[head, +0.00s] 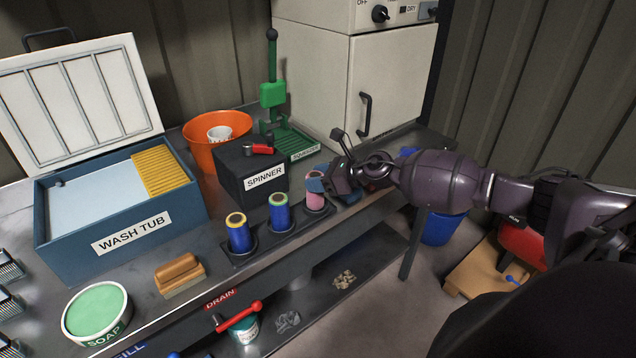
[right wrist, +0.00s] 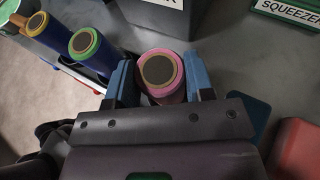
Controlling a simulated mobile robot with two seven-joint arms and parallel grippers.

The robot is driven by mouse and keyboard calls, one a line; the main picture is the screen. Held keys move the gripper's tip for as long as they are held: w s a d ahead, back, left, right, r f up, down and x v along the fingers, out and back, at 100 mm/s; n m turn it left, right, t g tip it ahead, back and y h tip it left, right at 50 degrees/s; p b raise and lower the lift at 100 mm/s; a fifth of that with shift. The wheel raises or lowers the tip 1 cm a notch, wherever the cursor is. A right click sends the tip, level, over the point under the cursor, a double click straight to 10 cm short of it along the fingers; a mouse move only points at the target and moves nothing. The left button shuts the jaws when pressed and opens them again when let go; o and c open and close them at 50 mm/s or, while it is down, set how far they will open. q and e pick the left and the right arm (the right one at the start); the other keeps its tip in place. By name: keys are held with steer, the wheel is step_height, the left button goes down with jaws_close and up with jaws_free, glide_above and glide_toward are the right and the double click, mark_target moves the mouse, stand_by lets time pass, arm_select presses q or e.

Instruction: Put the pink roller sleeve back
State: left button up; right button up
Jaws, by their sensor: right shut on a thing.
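The pink roller sleeve (head: 315,200) is upright at the right end of the dark rack (head: 243,257). My right gripper (head: 322,186) reaches in from the right and is shut on the sleeve. In the right wrist view the pink-rimmed top of the sleeve (right wrist: 160,70) shows between the two blue finger pads of my gripper (right wrist: 160,82). The sleeve's lower end is partly hidden, so I cannot tell whether it rests in the rack. My left gripper is not in view.
A yellow-rimmed blue sleeve (head: 239,234) and a green-rimmed one (head: 279,213) stand in the rack. The black spinner box (head: 235,172) is just behind. A wooden-backed brush (head: 180,273) lies left of the rack. The bench's front edge runs close by.

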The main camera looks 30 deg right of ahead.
steer(key=shift+f, duration=0.55)
steer(key=shift+f, duration=0.2)
steer(key=o, duration=1)
